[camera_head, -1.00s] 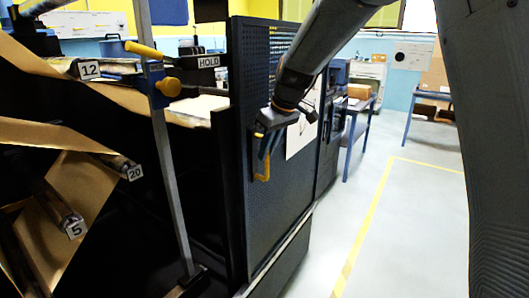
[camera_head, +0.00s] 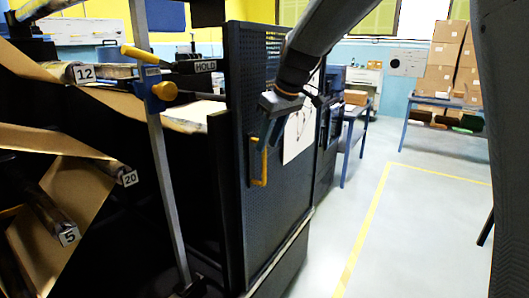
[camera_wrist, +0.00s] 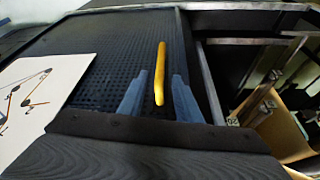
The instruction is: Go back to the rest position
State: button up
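My gripper (camera_head: 264,134) is in front of the dark perforated panel (camera_head: 285,215), close to its yellow handle (camera_head: 258,168). In the wrist view, my gripper's two blue-grey fingers (camera_wrist: 159,88) are spread apart and empty. The yellow handle (camera_wrist: 160,72) shows upright in the gap between them, with clear space on both sides. I cannot tell how far the fingertips are from the panel. My arm reaches down to the panel from the upper right of the head view.
A white sheet with drawings (camera_head: 298,132) is on the panel. Left of it is a dark rack with kraft rolls and tags such as 20 (camera_head: 129,178), beside a metal upright (camera_head: 163,165). A blue-legged table (camera_head: 437,103) holds cartons.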

jog(key=shift+v, duration=1.1)
jog(key=s+d+f+m+g+h, duration=0.1)
jog(key=s+d+f+m, duration=0.2)
jog(key=s+d+f, duration=0.2)
jog(key=s+d+f+m+g+h, duration=0.1)
jog(key=s+d+f+m, duration=0.2)
jog(key=s, duration=1.1)
jog(key=s+d+f+m+g+h, duration=0.1)
jog(key=s+d+f+m, duration=0.2)
jog(key=s+d+f, duration=0.5)
notch_tip(320, 180, down, 6)
jog(key=shift+s+d+r, duration=0.1)
jog(key=shift+s+d, duration=0.1)
jog(key=shift+s, duration=0.8)
jog(key=shift+a, duration=0.1)
